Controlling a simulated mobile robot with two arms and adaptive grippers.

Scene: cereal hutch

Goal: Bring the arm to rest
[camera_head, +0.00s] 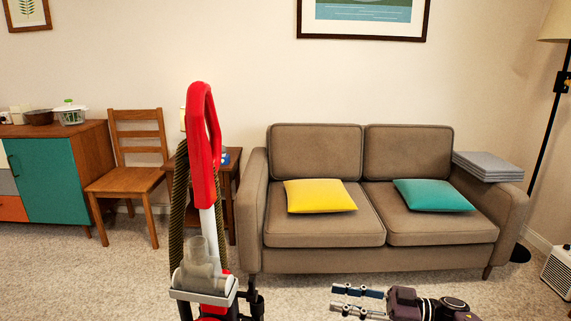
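My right gripper (336,298) is low in the head view, right of the middle, with its fingers pointing left. A gap with carpet showing lies between its two fingers, and nothing is held there. The lower part of its arm is cut off by the bottom edge. My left gripper does not show in the head view.
A red upright vacuum cleaner (205,150) with a hose stands close in front, left of my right gripper. Behind are a brown sofa (325,235) with a yellow cushion (319,196) and a teal cushion (432,195), a wooden chair (133,180) and a cabinet (50,180).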

